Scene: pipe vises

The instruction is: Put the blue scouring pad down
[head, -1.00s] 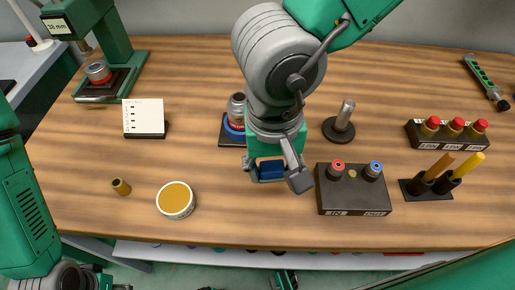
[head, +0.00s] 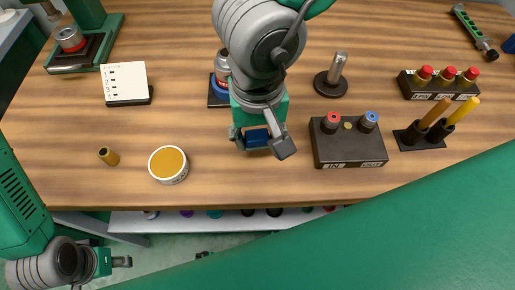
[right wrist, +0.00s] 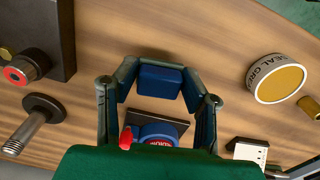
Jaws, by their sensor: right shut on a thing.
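The blue scouring pad (head: 257,138) is a small dark blue block between the fingers of my right gripper (head: 260,142), over the wooden bench left of the black box. In the right wrist view the pad (right wrist: 155,80) spans the gap between the fingertips, which are shut on its two ends. I cannot tell whether its underside touches the bench. My left gripper (head: 122,262) is low at the left, off the bench's front edge, away from the pad. Its jaw opening is too small to make out.
A black box (head: 348,148) with red and blue knobs stands to the right. A round tin (head: 168,164) and a brass piece (head: 109,156) are to the left. A blue-ringed device on a dark plate (head: 217,96) stands behind the pad. Bench between tin and pad is clear.

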